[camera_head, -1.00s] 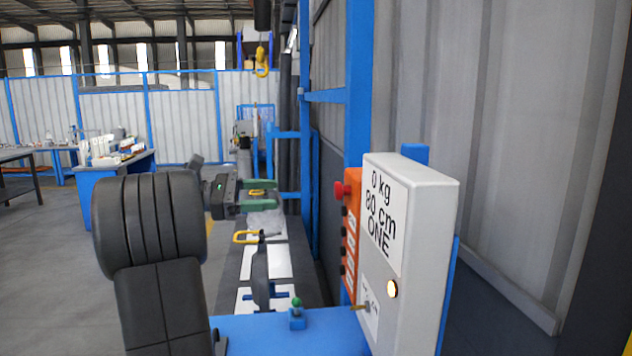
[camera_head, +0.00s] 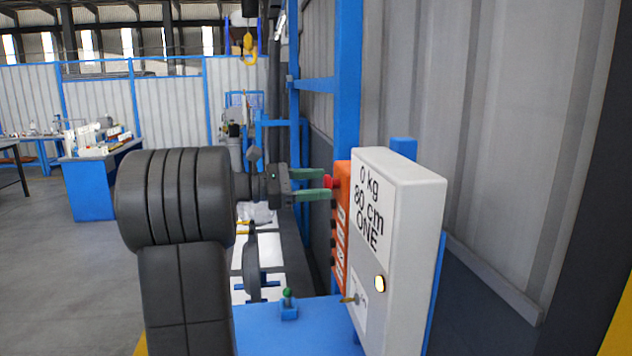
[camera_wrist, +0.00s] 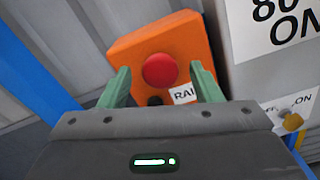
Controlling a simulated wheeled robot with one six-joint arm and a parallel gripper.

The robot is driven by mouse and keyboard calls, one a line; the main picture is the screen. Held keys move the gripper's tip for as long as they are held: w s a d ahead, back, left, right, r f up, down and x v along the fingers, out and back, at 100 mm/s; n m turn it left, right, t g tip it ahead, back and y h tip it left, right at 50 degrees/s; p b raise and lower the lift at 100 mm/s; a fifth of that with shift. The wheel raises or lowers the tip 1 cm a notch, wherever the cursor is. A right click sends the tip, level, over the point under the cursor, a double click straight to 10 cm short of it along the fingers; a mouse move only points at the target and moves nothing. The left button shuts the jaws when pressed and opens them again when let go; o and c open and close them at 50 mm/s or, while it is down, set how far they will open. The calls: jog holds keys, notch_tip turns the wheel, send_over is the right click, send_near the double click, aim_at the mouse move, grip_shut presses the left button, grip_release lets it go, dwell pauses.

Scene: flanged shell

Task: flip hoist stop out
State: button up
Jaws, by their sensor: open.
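The red mushroom stop button (camera_head: 335,182) is near the top of the orange control box (camera_head: 341,232). In the wrist view the red button (camera_wrist: 159,70) is round and faces me on the orange box (camera_wrist: 188,42). My gripper (camera_head: 327,184) is open, and its green fingers point right at the button in the head view. In the wrist view my gripper (camera_wrist: 161,80) has one finger on each side of the button, with space between fingers and button. Whether the tips reach level with it, I cannot tell. A black button below it is partly hidden.
A green-knobbed lever (camera_head: 288,297) stands on the blue surface (camera_head: 260,330). A yellow hook (camera_head: 249,43) hangs behind.

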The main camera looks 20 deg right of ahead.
jog(key=shift+d, duration=0.2)
jog(key=shift+c, duration=0.2)
grip_shut()
jog(key=shift+w+a+r+p, duration=0.15)
jog(key=shift+a+p, duration=0.45)
jog(key=shift+a, duration=0.05)
jog(key=shift+o, duration=0.2)
grip_release()
jog(key=shift+a, duration=0.1)
jog(key=b+v, duration=0.2)
jog(key=v, duration=1.1)
jog(key=shift+w+a, duration=0.15)
jog(key=shift+a, duration=0.2)
